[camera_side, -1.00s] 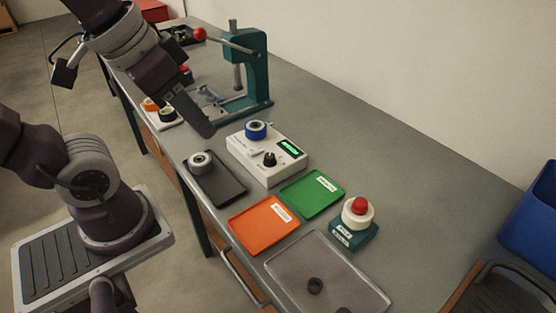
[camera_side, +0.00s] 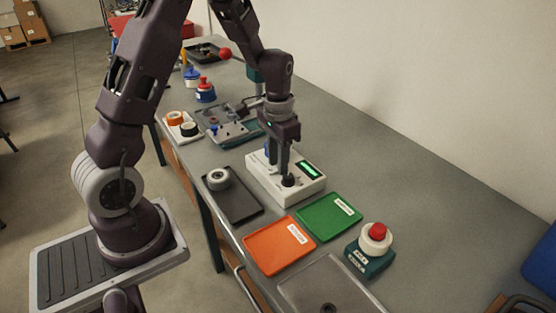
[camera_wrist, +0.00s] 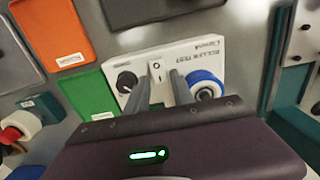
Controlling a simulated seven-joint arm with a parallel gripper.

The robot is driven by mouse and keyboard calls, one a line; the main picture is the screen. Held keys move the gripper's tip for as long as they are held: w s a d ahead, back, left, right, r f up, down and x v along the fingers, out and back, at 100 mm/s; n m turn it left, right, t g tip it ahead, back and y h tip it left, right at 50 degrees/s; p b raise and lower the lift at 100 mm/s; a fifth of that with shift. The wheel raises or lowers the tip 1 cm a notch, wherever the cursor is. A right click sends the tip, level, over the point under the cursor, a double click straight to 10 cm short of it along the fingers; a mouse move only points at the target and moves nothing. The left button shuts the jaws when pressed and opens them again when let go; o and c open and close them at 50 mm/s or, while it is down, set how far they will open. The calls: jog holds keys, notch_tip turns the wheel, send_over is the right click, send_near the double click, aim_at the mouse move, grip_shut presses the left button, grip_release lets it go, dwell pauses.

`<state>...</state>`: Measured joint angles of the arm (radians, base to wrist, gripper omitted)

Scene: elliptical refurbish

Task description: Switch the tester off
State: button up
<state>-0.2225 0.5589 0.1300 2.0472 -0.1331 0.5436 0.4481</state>
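The tester (camera_side: 308,191) is a white box on the bench with a lit green display (camera_side: 309,170) and a black knob (camera_side: 288,181). In the wrist view the tester (camera_wrist: 205,48) shows the black knob (camera_wrist: 127,81), a small white rocker switch (camera_wrist: 157,71) marked O and I, and a blue-and-white roller (camera_wrist: 205,83). My gripper (camera_side: 278,168) points down over the tester. In the wrist view its two fingers (camera_wrist: 160,84) are apart and empty, with the switch visible between them. I cannot tell whether a fingertip touches the tester.
An orange tray (camera_side: 279,247) and a green tray (camera_side: 329,216) lie in front of the tester. A dark mat (camera_side: 238,204) with a grey roller (camera_side: 217,179) is at its left. A red-topped button on a teal base (camera_side: 369,262) stands at right. A press fixture (camera_side: 226,128) is behind.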

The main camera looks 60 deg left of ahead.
aim_at(268, 171)
jog(key=shift+f, duration=0.1)
jog(key=shift+c, duration=0.2)
grip_shut()
jog(key=shift+s+t, duration=0.4)
jog(key=shift+t, duration=1.3)
jog(key=shift+o, duration=0.2)
grip_release()
jog(key=v, duration=0.7)
jog(key=shift+s+r, duration=0.1)
jog(key=shift+r, duration=0.1)
